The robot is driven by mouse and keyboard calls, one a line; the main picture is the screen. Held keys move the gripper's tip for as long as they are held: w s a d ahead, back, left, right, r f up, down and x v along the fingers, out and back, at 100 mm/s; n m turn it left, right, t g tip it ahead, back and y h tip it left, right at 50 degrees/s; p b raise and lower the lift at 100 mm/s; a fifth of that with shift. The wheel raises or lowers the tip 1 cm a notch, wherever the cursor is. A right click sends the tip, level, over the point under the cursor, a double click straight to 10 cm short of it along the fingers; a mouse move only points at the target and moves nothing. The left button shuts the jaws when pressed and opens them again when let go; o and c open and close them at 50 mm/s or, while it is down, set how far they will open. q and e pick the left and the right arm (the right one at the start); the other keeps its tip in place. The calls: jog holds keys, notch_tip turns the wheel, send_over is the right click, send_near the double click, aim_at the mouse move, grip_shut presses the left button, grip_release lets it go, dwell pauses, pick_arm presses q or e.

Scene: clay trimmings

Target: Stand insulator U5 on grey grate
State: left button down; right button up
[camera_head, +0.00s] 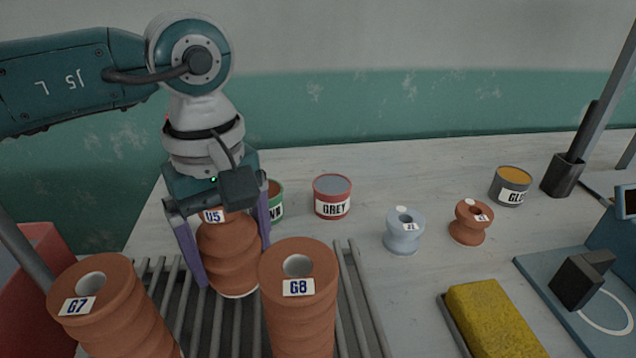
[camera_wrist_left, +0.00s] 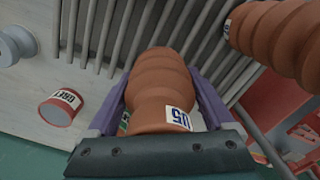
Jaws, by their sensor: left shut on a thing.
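Insulator U5 (camera_head: 228,248) is a ribbed terracotta piece with a white label near its top. My left gripper (camera_head: 234,268) is shut around it from above, one finger on each side. U5 is upright over the grey grate (camera_head: 350,290), between and behind insulators G7 and G8. Its pale lower rim is close to the bars; I cannot tell whether it touches them. In the left wrist view, U5 (camera_wrist_left: 160,80) sits between the purple fingers of the left gripper (camera_wrist_left: 160,95), with grate bars (camera_wrist_left: 105,35) beyond. My right gripper is not in view.
Ribbed insulators G7 (camera_head: 108,310) and G8 (camera_head: 298,310) stand at the front. Behind are a GREY tin (camera_head: 332,197) and a partly hidden green tin (camera_head: 277,205). A pale blue spool (camera_head: 404,235), brown spool (camera_head: 470,225) and yellow sponge (camera_head: 490,320) lie right.

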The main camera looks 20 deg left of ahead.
pick_arm(q)
jog(key=shift+f, duration=0.2)
jog(key=shift+f, duration=0.2)
grip_release()
jog(key=shift+r, duration=0.1)
jog(key=shift+r, duration=0.25)
notch_tip(320, 180, up, 12)
jog(key=shift+f+b, duration=0.15)
jog(key=shift+b, duration=0.4)
